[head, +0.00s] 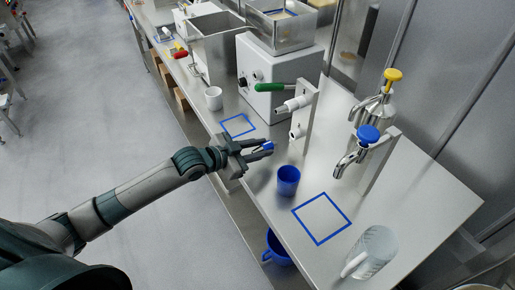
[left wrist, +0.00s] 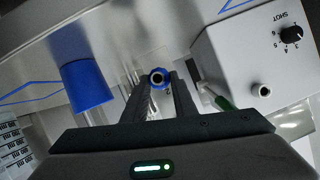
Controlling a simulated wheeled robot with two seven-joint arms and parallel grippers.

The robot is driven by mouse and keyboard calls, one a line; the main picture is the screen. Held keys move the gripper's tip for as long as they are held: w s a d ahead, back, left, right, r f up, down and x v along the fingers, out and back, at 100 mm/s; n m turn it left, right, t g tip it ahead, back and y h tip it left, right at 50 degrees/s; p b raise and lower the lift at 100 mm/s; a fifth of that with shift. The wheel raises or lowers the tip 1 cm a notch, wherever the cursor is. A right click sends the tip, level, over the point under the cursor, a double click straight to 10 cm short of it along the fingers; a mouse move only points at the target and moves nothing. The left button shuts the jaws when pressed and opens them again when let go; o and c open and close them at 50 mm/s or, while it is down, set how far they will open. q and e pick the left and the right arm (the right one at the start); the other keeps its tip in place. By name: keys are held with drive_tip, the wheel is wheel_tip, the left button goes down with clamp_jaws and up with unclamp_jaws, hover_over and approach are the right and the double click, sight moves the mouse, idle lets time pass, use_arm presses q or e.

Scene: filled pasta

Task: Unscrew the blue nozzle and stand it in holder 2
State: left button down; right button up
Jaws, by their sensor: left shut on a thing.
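My left gripper (head: 264,150) is shut on the small blue nozzle (head: 267,146), above the front edge of the steel counter. In the left wrist view the nozzle (left wrist: 158,77) shows as a blue ring with a dark hole between the fingertips (left wrist: 160,84). It is apart from the white machine (head: 262,85) with the green lever (head: 274,87). A white upright (head: 308,113) with white stubs stands right of the machine. I cannot tell which part is holder 2; a small mark like a 2 shows beside the nozzle in the wrist view. My right gripper is not in view.
A blue cup (head: 288,178) stands right of my gripper, near blue tape squares (head: 321,218).

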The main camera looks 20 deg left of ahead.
sight(271, 143)
use_arm(q)
drive_tip(key=shift+w+d, duration=0.7)
drive_tip(key=shift+w, duration=0.25)
drive_tip(key=shift+w+d, duration=0.6)
drive_tip(key=shift+w, duration=0.2)
drive_tip(key=shift+w+d, duration=0.15)
drive_tip(key=shift+p, duration=0.5)
idle(0.5)
idle(0.4)
